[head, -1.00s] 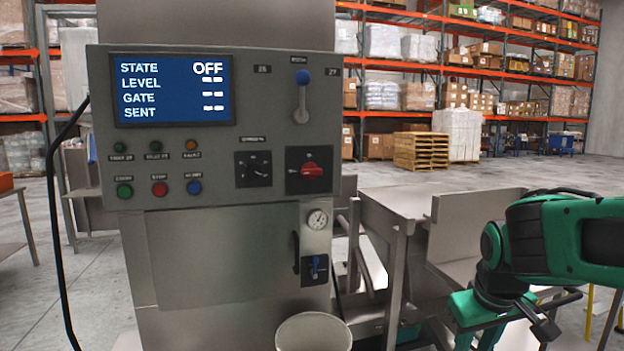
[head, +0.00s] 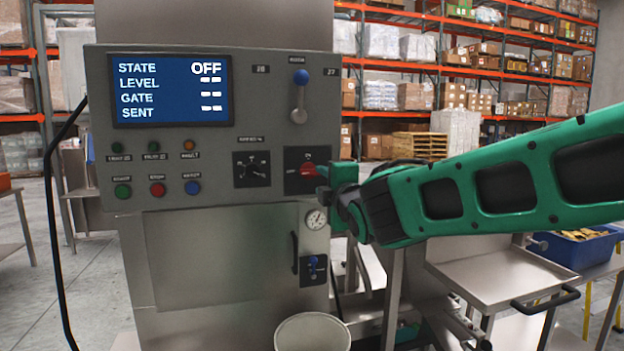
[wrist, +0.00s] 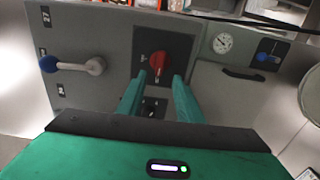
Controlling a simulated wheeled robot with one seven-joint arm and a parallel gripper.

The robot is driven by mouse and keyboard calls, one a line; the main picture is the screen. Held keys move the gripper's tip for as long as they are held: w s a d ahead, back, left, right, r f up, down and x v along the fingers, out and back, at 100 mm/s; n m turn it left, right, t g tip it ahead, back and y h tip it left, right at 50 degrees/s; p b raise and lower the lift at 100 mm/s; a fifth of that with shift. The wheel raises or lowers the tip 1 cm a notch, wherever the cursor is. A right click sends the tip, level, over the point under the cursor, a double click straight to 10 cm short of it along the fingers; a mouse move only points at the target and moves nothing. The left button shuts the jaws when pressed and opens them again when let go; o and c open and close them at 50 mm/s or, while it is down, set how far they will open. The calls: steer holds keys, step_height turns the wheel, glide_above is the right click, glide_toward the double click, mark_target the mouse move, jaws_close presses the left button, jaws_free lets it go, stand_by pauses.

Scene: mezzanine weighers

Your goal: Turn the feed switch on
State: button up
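The red rotary switch (head: 308,169) sits on a black plate at the lower right of the grey control panel. Its label is too small to read. The panel's screen (head: 171,90) reads STATE OFF, with dashes for level, gate and sent. My gripper (head: 326,184) is at the plate's right side in the head view, partly covering it. In the wrist view my gripper (wrist: 160,77) is open, its two green fingers apart and pointing at the red switch (wrist: 156,61). The switch shows between and just beyond the fingertips; I cannot tell whether they touch it.
A blue-knobbed lever (head: 300,95) stands above the switch, and a black dial (head: 251,169) is to its left. Several buttons line the panel's left. A gauge (head: 315,219) and small blue-handled valve (head: 314,267) are below. A white bucket (head: 313,333) stands in front.

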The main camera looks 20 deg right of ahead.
mark_target(312, 174)
steer(key=w, duration=0.9)
steer(key=shift+w+d, duration=0.1)
steer(key=shift+c, duration=0.6)
steer(key=shift+f, duration=0.1)
jaws_close()
